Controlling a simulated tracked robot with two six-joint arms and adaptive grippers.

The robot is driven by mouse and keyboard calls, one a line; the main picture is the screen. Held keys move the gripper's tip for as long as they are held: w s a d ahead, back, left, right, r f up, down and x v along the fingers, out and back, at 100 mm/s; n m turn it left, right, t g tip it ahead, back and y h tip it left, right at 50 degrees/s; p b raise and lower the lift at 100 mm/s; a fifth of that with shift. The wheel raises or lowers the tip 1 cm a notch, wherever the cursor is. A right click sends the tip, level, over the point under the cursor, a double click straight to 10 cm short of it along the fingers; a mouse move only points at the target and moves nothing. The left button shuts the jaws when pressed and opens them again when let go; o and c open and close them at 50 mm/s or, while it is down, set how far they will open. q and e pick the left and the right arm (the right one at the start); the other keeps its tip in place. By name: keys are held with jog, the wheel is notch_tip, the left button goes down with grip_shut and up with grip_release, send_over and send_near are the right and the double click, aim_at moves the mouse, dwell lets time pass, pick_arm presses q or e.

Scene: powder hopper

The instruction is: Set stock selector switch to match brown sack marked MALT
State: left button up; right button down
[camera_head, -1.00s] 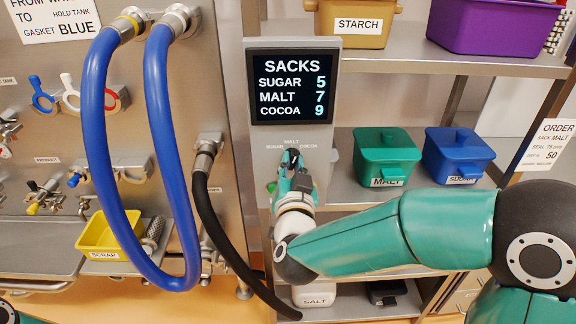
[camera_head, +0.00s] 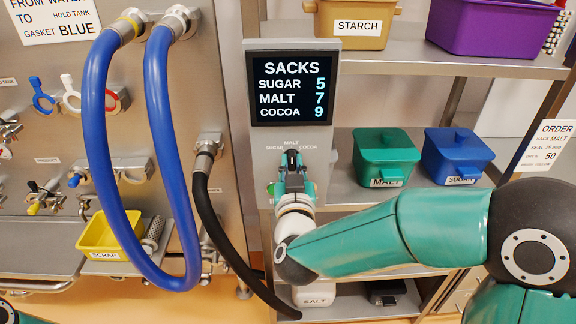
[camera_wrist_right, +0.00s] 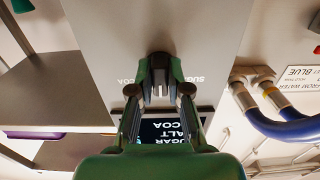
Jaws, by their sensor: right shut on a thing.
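The stock selector switch is on the grey panel (camera_head: 322,190) below the SACKS display (camera_head: 292,88). Its SUGAR, MALT and COCOA labels show around it, MALT at the top. My right gripper (camera_head: 291,166) is shut on the dark selector knob (camera_wrist_right: 159,60), which is mostly hidden by the fingers in the head view. The gripper and knob point straight up towards MALT. In the right wrist view both fingers flank the knob. The display reads SUGAR 5, MALT 7, COCOA 9. No brown sack is in view. My left gripper is not in view.
An order sign (camera_head: 549,146) at right reads SACK MALT. Green MALT (camera_head: 386,158) and blue SUGAR (camera_head: 456,156) bins stand on the shelf right of the panel. Blue hoses (camera_head: 160,130) and a black hose (camera_head: 212,215) hang to the left.

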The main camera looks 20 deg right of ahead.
jog(key=shift+r, duration=0.25)
jog(key=c, duration=1.1)
grip_release()
jog(key=shift+w, duration=0.1)
jog(key=shift+f, duration=0.15)
jog(key=v, duration=0.7)
